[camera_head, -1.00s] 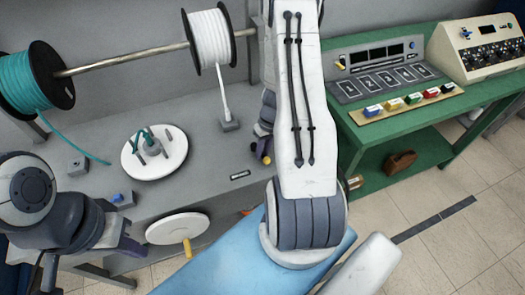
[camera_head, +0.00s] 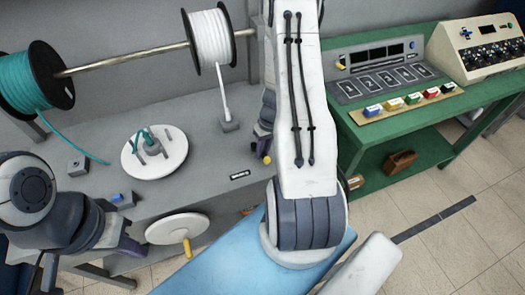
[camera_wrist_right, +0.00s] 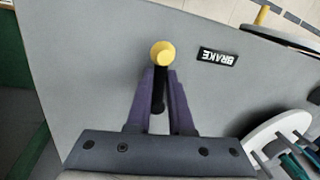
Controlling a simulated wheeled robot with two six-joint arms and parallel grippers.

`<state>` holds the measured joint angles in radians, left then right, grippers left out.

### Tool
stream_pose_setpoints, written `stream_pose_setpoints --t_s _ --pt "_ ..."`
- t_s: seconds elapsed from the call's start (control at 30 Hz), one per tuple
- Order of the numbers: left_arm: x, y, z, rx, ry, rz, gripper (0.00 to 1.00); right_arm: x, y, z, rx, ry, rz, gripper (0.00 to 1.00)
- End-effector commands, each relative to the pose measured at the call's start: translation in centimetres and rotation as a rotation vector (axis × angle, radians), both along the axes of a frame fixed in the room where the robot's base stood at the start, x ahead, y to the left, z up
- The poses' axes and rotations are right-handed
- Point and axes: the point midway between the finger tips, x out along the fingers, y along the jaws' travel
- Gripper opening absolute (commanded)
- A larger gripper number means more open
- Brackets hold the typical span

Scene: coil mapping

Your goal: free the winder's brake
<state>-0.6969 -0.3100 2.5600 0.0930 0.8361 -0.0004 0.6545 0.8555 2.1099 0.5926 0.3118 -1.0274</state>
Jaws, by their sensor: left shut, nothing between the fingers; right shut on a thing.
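The brake lever has a yellow knob (camera_head: 267,160), which also shows in the right wrist view (camera_wrist_right: 162,53) on a dark shaft (camera_wrist_right: 158,92). A black label reading BRAKE (camera_wrist_right: 218,57) is on the grey bench beside it, and shows in the head view too (camera_head: 240,175). My right gripper (camera_wrist_right: 162,85) is shut on the lever just below the knob; in the head view my arm partly hides it. The winder's white disc (camera_head: 172,164) has pegs with teal wire on them. My left gripper (camera_head: 132,248) is shut and empty, low at the bench's front left.
A white crank wheel (camera_head: 170,228) with a yellow handle (camera_head: 187,248) is on the bench front. A teal spool (camera_head: 30,78) and a white spool (camera_head: 208,42) hang on a rod. A green table (camera_head: 420,115) with a panel and coloured blocks stands right.

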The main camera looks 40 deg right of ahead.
Motion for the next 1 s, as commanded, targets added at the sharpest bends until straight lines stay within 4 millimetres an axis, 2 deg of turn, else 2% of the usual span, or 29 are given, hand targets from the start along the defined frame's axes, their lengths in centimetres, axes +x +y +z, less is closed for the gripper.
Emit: stream_pose_setpoints --t_s 0.37,1.0 --pt "0.0 0.0 -1.2 0.000 0.000 0.000 0.00 0.1 -1.0 -0.1 0.000 -0.002 0.163 0.00" --pt "0.0 0.0 -3.6 0.000 0.000 0.000 0.00 1.2 -3.8 0.0 0.000 -0.001 0.761 0.00"
